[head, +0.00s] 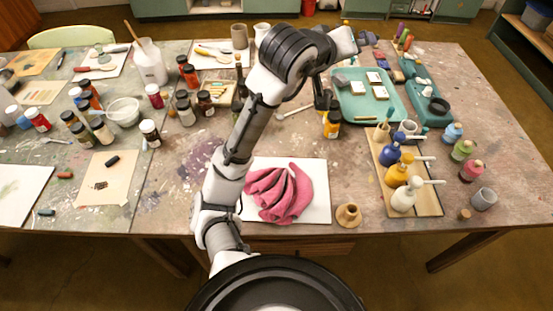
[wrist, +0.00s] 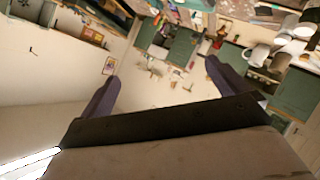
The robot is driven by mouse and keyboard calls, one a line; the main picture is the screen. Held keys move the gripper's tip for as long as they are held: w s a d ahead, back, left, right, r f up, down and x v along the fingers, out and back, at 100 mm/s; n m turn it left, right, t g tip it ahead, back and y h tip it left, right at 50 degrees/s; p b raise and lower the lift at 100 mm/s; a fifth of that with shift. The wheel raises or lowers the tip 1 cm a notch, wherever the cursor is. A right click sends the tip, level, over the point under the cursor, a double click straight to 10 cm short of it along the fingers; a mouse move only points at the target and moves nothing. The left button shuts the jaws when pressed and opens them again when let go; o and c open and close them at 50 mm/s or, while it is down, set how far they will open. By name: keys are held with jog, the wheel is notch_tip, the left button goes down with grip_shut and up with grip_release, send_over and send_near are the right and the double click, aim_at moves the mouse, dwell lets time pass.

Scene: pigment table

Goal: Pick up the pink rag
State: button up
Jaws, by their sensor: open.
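The pink rag (head: 283,193) lies crumpled in folds on a white sheet (head: 318,178) near the table's front edge, in the head view. My arm passes just left of it and partly covers the sheet's left side. My gripper (wrist: 160,72) is open and empty in the wrist view, its two dark fingers wide apart. That view faces the room, tilted, and the rag is not in it. In the head view my arm's end is raised above the back of the table, well beyond the rag.
A small tan pot (head: 348,215) stands just right of the sheet. A wooden tray (head: 428,203) with pump bottles is further right. A teal tray (head: 352,103) lies behind. Several paint jars and a white bowl (head: 124,111) stand left. Bare tabletop lies behind the rag.

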jog(key=s+a+f+n+g+y, duration=0.2)
jog(key=s+a+f+g+y, duration=0.1)
jog(key=s+f+g, duration=0.3)
jog(key=n+g+y, duration=0.4)
jog(key=n+y, duration=0.1)
send_over(276, 182)
notch_tip(276, 182, down, 8)
jog(key=f, duration=0.8)
jog(key=shift+s+f, duration=0.25)
jog(key=shift+s, duration=0.1)
jog(key=shift+w+f+p, duration=0.2)
jog(key=shift+f+p, duration=0.05)
jog(key=shift+f, duration=1.25)
jog(key=shift+w+f+p, duration=0.15)
jog(key=shift+f+p, duration=0.1)
jog(key=shift+f, duration=1.2)
jog(key=c, duration=1)
jog(key=shift+r, duration=0.15)
jog(key=shift+c, duration=0.2)
notch_tip(276, 182, up, 20)
